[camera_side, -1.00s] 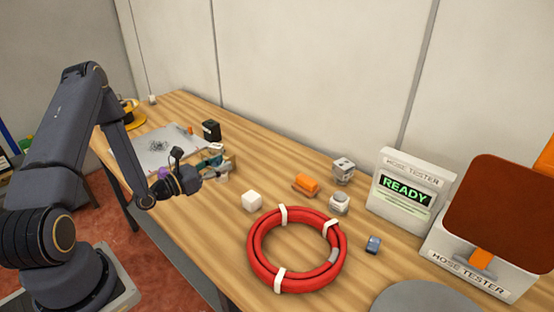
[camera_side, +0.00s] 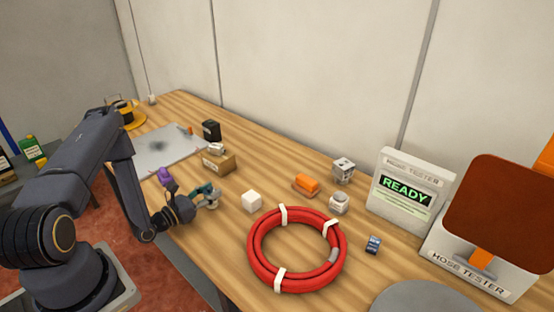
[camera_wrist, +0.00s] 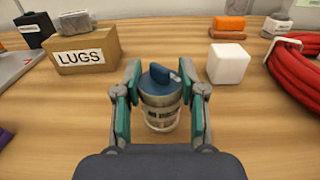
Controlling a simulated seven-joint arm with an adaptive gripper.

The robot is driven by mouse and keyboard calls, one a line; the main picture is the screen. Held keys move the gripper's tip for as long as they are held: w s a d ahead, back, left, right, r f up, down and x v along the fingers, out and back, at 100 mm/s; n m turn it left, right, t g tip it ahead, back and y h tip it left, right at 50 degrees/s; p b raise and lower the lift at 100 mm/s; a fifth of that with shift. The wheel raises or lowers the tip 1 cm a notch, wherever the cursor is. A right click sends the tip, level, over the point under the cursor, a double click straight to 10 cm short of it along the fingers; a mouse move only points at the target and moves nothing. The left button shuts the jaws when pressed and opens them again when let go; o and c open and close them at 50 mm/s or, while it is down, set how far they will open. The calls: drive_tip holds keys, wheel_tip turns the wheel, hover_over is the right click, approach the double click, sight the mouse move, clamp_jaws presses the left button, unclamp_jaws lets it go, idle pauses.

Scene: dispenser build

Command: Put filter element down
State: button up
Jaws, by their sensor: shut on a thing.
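In the side view my gripper (camera_side: 211,197) is low over the wooden table, left of the white cube. The filter element (camera_side: 212,203) is small and partly hidden by the fingers there. I cannot tell whether its base touches the table.
A cardboard LUGS box (camera_wrist: 86,52) stands beyond on the left, and a white cube (camera_wrist: 229,63) on the right. A red hose coil (camera_side: 256,262) lies farther right. A purple object (camera_side: 166,177) is near the table's edge. Wood between box and cube is clear.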

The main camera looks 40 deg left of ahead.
drive_tip(key=shift+f, duration=0.15)
drive_tip(key=o, duration=1.1)
drive_tip(key=shift+o, duration=0.2)
